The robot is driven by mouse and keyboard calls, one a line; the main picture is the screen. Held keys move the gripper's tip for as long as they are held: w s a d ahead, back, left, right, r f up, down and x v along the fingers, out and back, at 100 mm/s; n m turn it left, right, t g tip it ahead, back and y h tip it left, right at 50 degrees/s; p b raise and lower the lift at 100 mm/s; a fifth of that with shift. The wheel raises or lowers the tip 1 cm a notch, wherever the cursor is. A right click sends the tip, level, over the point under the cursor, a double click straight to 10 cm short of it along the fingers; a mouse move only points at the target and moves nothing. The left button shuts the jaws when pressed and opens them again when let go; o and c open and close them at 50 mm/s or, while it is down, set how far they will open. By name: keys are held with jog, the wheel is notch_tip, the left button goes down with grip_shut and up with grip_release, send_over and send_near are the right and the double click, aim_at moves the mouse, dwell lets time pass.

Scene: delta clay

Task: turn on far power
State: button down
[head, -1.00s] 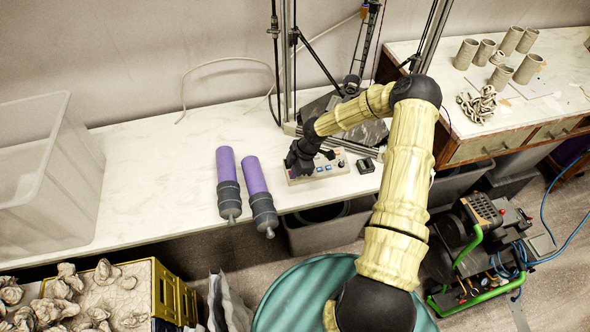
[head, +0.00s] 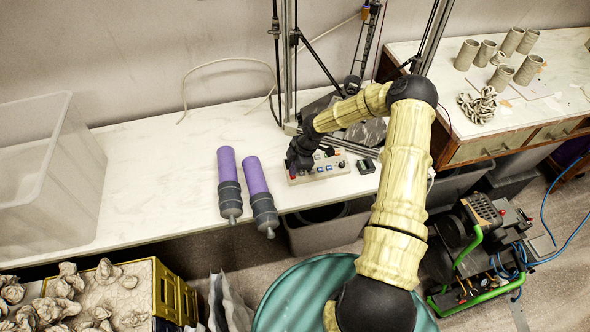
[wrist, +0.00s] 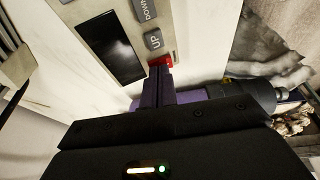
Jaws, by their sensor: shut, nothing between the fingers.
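The control box (head: 325,170) sits near the front edge of the white table, with buttons on its pale top face. In the wrist view the box (wrist: 90,22) shows a dark screen, grey UP and DOWN buttons, and a red switch (wrist: 160,60) near its end. My gripper (head: 298,170) is over the left end of the box. In the wrist view my gripper (wrist: 159,72) is shut and empty, its tips right at the red switch. The tips partly cover the switch, so I cannot tell whether they touch it or which way it is set.
Two purple cylinders with dark ends (head: 229,180) (head: 257,180) lie left of the box. A small black device (head: 365,166) is to its right. A metal frame (head: 287,70) stands behind. The table's left middle (head: 160,170) is clear, beside a clear bin (head: 50,180).

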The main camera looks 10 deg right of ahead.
jog(key=shift+r+p, duration=0.45)
jog(key=shift+r, duration=0.15)
jog(key=a+v, duration=0.1)
jog(key=v, duration=1.1)
jog(key=shift+s+r, duration=0.35)
jog(key=shift+r, duration=0.05)
jog(key=shift+d, duration=0.15)
jog(key=s+a+r+m+t+h, duration=0.1)
jog(key=s+r+m, duration=0.6)
jog(key=s+m, duration=0.2)
jog(key=s+a+r+m+h, duration=0.2)
jog(key=s+r+m, duration=0.6)
jog(key=s, duration=0.4)
jog(key=shift+s+m+t, duration=0.4)
jog(key=shift+m, duration=0.2)
